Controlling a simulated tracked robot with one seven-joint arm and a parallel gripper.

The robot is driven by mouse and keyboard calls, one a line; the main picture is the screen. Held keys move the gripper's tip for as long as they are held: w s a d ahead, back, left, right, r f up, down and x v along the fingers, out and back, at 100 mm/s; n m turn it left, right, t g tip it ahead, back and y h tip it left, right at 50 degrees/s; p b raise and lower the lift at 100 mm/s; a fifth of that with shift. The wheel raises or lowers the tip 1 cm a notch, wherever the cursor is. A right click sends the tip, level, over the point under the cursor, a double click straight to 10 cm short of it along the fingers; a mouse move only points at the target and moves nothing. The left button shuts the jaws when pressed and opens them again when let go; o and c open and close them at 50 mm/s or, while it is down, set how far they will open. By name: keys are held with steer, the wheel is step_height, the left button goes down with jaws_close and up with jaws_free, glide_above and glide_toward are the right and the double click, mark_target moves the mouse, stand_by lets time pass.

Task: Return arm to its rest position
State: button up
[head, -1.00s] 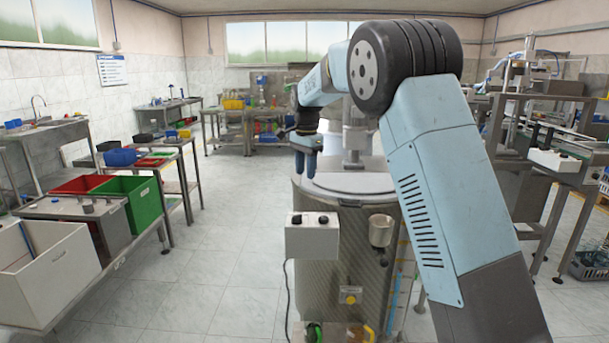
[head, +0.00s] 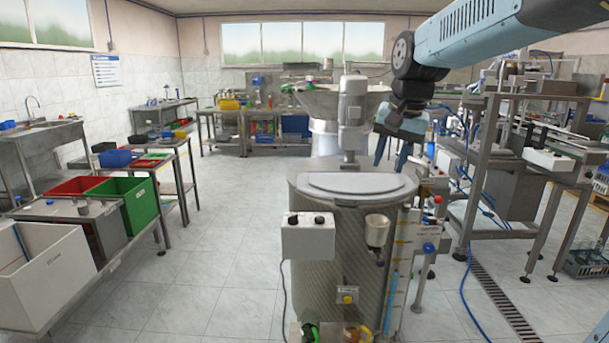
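My arm reaches in from the upper right of the head view, with its light blue link raised near the top edge. The gripper appears clear of the lid and of the motor column (head: 352,115).
Red bins and a green bin (head: 143,207) stand on the left bench. A steel frame machine (head: 500,150) stands at right. Floor left of the drum is free.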

steer(key=s+d+f+n+t, duration=0.1)
steer(key=s+d+f+n, duration=0.1)
steer(key=s, duration=0.8)
steer(key=s+d+f+n+t+h, duration=0.1)
steer(key=s+d+f+n, duration=0.1)
steer(key=s, duration=0.7)
steer(key=shift+s+d+f, duration=0.35)
steer(key=shift+d+f, duration=0.4)
steer(key=shift+f, duration=0.6)
